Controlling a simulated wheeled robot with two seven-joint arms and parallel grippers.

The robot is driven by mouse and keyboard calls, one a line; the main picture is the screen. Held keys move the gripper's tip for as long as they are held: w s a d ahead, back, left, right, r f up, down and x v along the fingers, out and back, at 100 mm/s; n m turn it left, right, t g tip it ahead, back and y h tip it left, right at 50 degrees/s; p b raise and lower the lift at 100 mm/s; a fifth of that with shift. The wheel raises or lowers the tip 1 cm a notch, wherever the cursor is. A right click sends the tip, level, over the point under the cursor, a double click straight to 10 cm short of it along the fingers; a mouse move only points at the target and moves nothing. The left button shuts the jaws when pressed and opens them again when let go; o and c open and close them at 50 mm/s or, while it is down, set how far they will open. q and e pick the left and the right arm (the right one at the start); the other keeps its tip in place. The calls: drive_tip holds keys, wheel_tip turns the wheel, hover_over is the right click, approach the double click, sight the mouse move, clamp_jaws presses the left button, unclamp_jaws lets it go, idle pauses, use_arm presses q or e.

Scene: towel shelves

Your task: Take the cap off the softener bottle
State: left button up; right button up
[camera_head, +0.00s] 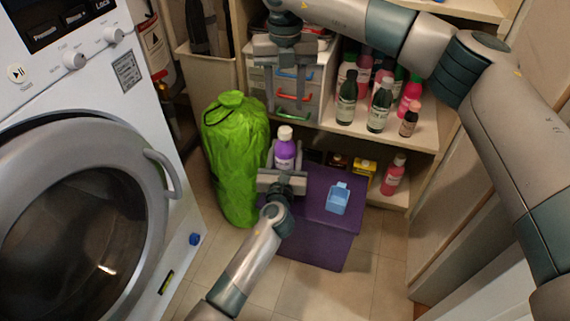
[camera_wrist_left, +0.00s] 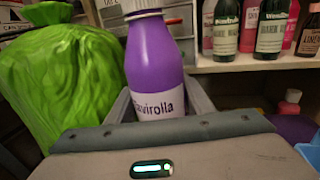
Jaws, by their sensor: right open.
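The softener bottle (camera_head: 285,152) is purple with a white cap (camera_head: 285,133) and stands upright. In the left wrist view the bottle (camera_wrist_left: 155,62) shows a white label, and its cap is cut off by the top edge. My left gripper (camera_head: 285,168) is shut on the bottle's body, one finger on each side. My right gripper (camera_head: 287,116) points down, open and empty, above and behind the cap in the head view. The cap is on the bottle.
A green bag (camera_head: 235,150) stands just left of the bottle. Shelves (camera_head: 340,127) with several bottles are behind and to the right. A washing machine (camera_head: 178,215) bounds the left.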

sight(285, 130)
use_arm(q)
clamp_jaws()
use_arm(e)
drive_tip(key=m, duration=0.9)
drive_tip(key=shift+a+m, duration=0.1)
drive_tip(key=shift+m, duration=0.3)
drive_tip(key=m, duration=0.8)
drive_tip(key=shift+f, duration=4)
